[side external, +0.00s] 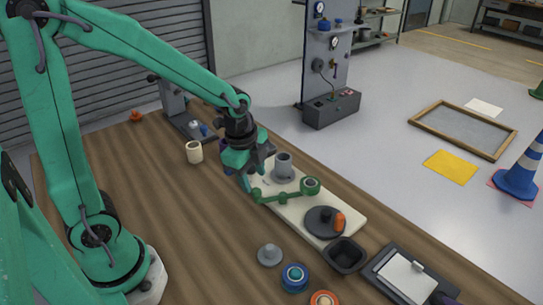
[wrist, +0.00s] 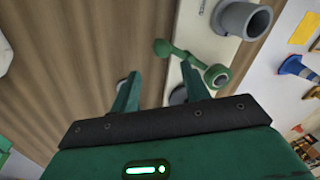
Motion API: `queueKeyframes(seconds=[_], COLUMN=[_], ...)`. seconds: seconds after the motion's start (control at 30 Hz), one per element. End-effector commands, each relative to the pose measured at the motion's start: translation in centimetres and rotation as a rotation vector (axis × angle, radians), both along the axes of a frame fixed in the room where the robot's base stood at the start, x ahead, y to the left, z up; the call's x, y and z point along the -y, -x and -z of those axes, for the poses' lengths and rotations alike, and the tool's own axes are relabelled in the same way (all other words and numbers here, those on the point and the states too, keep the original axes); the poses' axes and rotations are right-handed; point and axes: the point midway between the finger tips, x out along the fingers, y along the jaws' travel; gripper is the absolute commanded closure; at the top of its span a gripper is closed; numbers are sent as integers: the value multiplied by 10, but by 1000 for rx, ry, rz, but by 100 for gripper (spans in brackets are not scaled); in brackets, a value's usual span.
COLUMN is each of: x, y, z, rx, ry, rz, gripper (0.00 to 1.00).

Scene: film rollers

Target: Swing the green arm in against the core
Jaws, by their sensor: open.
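The green arm (side external: 283,199) lies over the pale base plate (side external: 346,214), with a round ringed roller (side external: 311,186) at its right end and a small knob at its left end. The grey upright core (side external: 284,167) stands on the plate behind it, with a visible gap between the two. My gripper (side external: 250,181) is at the knob end, tilted down. In the wrist view, my gripper (wrist: 160,73) is open, its two fingers apart with nothing between them. The green arm (wrist: 188,57) lies just beyond the fingertips, and the core (wrist: 242,19) is at the upper right.
A dark disc with an orange peg (side external: 325,221) is on the plate. A black square cup (side external: 346,255), a grey knob (side external: 270,255), a blue roll (side external: 294,277) and a clipboard (side external: 406,277) are nearby. A cream cup (side external: 194,152) stands behind.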

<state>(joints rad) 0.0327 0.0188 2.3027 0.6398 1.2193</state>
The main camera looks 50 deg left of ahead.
Motion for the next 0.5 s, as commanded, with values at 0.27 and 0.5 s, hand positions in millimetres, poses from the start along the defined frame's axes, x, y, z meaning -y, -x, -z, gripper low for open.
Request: queueKeyframes(seconds=[0.27, 0.5], x=[0, -2], y=[1, 12], z=[-4, -27], rx=[7, 47], ry=[4, 35], rz=[-22, -168], gripper=[54, 54])
